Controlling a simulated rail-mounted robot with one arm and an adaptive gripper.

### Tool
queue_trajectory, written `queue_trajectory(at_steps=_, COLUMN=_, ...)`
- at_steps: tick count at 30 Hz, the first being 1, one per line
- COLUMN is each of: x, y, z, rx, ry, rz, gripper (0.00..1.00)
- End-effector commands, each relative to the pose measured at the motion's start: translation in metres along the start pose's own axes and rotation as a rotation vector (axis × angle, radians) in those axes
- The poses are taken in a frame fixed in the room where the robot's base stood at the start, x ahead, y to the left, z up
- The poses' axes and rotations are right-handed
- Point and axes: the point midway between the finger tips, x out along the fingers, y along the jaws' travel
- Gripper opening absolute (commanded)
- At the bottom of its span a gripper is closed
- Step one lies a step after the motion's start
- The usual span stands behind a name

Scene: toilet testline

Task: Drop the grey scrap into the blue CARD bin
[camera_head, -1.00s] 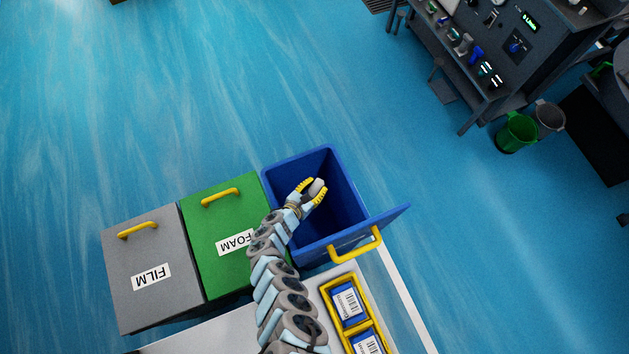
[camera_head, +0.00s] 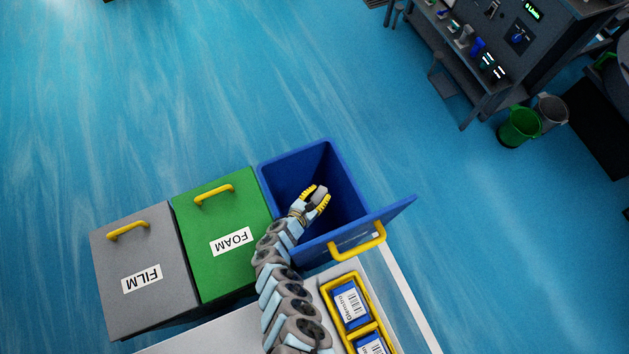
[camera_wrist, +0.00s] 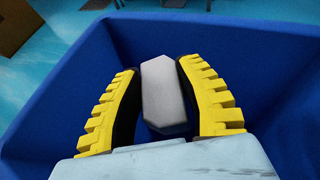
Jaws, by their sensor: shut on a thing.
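The grey scrap (camera_wrist: 165,95) is a small chunky block held between the two yellow ridged fingers of my gripper (camera_wrist: 164,100) in the wrist view. In the head view my gripper (camera_head: 316,197) holds the scrap (camera_head: 320,191) over the opening of the blue bin (camera_head: 352,172). The bin's lid (camera_head: 372,228) is swung open toward the lower right, with a yellow handle. The lid's label is not readable here. The blue bin walls (camera_wrist: 265,55) surround the fingers in the wrist view. I cannot tell how deep the scrap is relative to the rim.
A closed green FOAM bin (camera_head: 214,205) and a closed grey FILM bin (camera_head: 140,262) stand left of the blue bin. A yellow tray (camera_head: 333,285) with blue labelled packs lies below. A green bucket (camera_head: 518,128) stands far right.

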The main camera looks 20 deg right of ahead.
Motion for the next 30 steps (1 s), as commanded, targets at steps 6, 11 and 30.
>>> queue_trajectory(at_steps=6, x=0.002, y=0.0, z=-0.004, rx=0.0, ry=0.0, rz=0.0, gripper=0.22)
queue_trajectory(at_steps=11, x=0.002, y=0.0, z=-0.004, rx=0.0, ry=0.0, rz=0.0, gripper=0.44)
queue_trajectory(at_steps=30, x=-0.005, y=0.0, z=0.013, rx=0.0, ry=0.0, rz=0.0, gripper=0.67)
